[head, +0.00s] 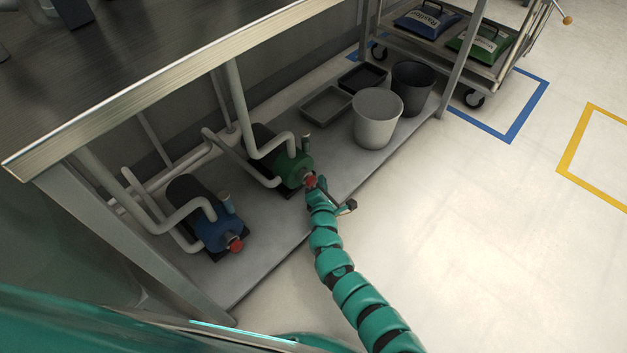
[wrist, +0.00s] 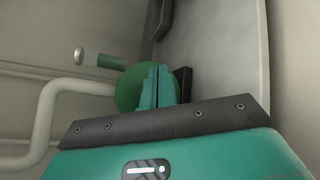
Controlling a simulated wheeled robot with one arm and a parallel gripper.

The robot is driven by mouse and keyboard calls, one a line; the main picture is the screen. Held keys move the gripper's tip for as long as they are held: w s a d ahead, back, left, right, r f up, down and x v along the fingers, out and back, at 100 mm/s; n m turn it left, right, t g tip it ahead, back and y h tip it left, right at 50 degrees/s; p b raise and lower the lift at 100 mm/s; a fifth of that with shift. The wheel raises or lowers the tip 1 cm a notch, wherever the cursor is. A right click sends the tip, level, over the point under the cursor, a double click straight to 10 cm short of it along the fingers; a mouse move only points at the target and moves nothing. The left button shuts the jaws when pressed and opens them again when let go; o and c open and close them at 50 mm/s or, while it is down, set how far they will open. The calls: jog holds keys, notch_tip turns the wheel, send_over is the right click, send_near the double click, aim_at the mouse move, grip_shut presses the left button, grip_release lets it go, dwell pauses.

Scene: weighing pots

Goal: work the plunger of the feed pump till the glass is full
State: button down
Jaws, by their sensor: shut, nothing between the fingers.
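Two pumps stand on the low shelf under the bench. The green pump (head: 285,165) has a red plunger knob (head: 310,181), and the blue pump (head: 212,222) has a red knob (head: 236,245). I cannot read a label telling which is the feed pump. A small upright cylinder, perhaps the glass, stands beside each knob, one at the green pump (head: 305,143); its fill cannot be told. My gripper (head: 314,188) is shut and empty at the green pump's knob; touching or just apart, I cannot tell. In the wrist view, its fingers (wrist: 157,88) cover the middle of the green pump's round end (wrist: 128,88), hiding the knob.
Pale pipes (head: 237,100) run behind and over the pumps. A light bucket (head: 377,118), a dark bucket (head: 412,88) and shallow trays (head: 325,106) stand further along the shelf. The bench top edge (head: 170,80) overhangs the pumps. The floor right of my arm is clear.

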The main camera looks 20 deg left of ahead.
jog(key=shift+g+y, duration=0.3)
jog(key=s+a, duration=0.1)
jog(key=s+a+f, duration=0.1)
jog(key=a, duration=0.1)
jog(key=s+a+f, duration=0.1)
jog(key=shift+s+a, duration=0.2)
jog(key=shift+s, duration=0.2)
jog(key=shift+d+f, duration=0.1)
jog(key=shift+d, duration=0.05)
jog(key=d, duration=0.1)
jog(key=s+d+p, duration=0.1)
jog(key=d, duration=0.1)
jog(key=d+f, duration=0.1)
jog(key=d, duration=0.1)
jog(key=shift+s+p, duration=0.3)
jog(key=shift+d+r, duration=0.15)
jog(key=shift+d, duration=0.1)
jog(key=shift+w+d+r, duration=0.1)
jog(key=shift+w+r, duration=0.05)
jog(key=shift+r, duration=0.25)
jog(key=shift+r+p, duration=0.2)
jog(key=shift+p, duration=0.15)
